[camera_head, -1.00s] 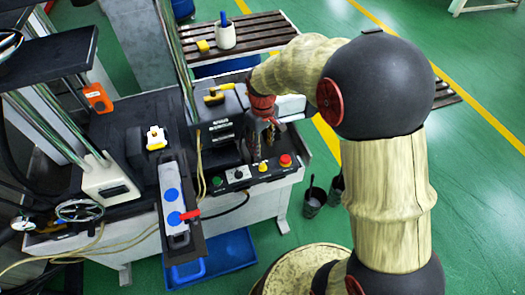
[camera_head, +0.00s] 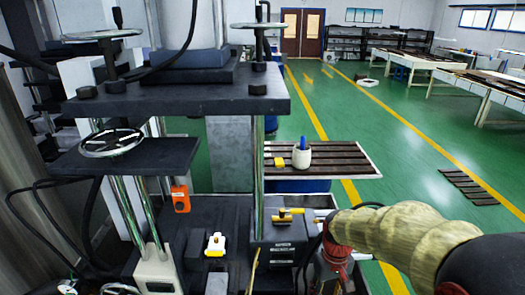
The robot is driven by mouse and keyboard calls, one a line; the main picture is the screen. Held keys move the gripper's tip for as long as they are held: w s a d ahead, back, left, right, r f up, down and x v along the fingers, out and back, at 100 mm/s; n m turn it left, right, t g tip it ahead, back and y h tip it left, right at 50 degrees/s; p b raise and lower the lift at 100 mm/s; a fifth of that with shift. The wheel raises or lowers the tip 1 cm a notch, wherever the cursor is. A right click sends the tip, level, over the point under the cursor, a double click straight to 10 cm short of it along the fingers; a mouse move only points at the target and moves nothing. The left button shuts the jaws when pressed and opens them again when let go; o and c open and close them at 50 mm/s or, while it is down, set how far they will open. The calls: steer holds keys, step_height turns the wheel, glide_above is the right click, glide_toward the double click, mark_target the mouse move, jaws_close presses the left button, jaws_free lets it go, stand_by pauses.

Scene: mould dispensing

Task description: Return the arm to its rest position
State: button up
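My arm comes in from the lower right with a beige sleeve. Its red wrist ends at my gripper (camera_head: 331,281), at the bottom edge of the head view. The gripper is beside the right part of the machine (camera_head: 277,100), just right of the dark control box with a yellow handle (camera_head: 284,213). The fingers are mostly cut off by the picture edge, so I cannot tell whether they are open or whether anything is held.
A slatted bench (camera_head: 345,160) behind the machine bears a white pot (camera_head: 301,158) and a yellow block (camera_head: 278,162). An orange box (camera_head: 180,198) and a white-and-yellow piece (camera_head: 215,244) are on the machine.

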steer(key=s+r+m+t+b, duration=0.2)
steer(key=s+r+t, duration=0.4)
steer(key=s+r, duration=1)
steer(key=shift+s+r+b, duration=0.15)
steer(key=shift+s+b, duration=0.1)
steer(key=shift+b, duration=0.35)
stand_by(0.9)
